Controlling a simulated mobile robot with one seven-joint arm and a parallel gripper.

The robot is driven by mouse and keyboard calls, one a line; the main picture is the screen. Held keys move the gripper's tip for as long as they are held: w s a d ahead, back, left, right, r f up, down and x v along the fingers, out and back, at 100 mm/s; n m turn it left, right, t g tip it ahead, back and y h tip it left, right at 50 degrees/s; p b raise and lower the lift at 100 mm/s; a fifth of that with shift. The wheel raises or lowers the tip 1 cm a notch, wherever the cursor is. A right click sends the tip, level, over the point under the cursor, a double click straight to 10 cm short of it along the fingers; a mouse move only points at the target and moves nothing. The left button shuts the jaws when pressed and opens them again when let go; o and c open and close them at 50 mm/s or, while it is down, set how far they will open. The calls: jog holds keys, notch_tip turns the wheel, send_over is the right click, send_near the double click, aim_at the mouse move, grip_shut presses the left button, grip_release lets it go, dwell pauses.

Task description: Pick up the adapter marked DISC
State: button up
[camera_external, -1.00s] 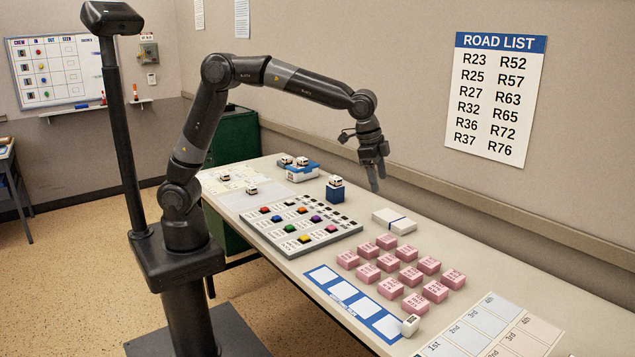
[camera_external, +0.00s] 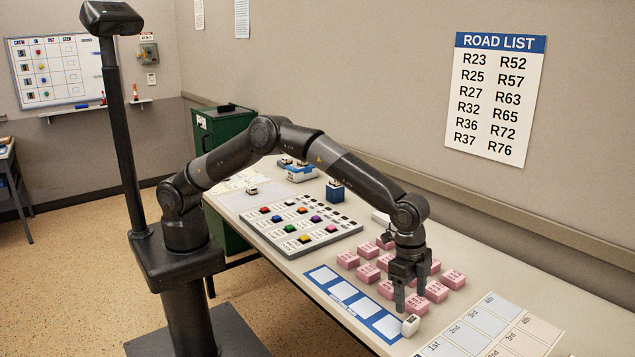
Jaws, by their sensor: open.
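Several pink blocks (camera_external: 348,259) with small dark lettering stand in rows on the table. The lettering is too small to read, so I cannot tell which thing, if any, is marked DISC. My gripper (camera_external: 410,300) points down over the front right part of the pink rows, its fingers apart with nothing visibly held. A pink block (camera_external: 417,305) shows right by the fingertips; whether they touch it I cannot tell. My gripper and wrist hide some of the blocks behind.
A blue strip with white squares (camera_external: 322,274) lies left of the blocks. A grey board with coloured buttons (camera_external: 300,226) is farther back. Sheets marked 1st to 4th (camera_external: 470,335) lie at the right. A dark blue block (camera_external: 335,192) stands behind my arm.

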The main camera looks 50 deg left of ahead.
aim_at(411, 320)
jog(key=f, duration=0.2)
jog(key=d+f, duration=0.1)
jog(key=f, duration=0.4)
jog(key=shift+d+f, duration=0.25)
jog(key=shift+f, duration=0.15)
jog(key=shift+c, duration=0.6)
jog(key=c, duration=0.9)
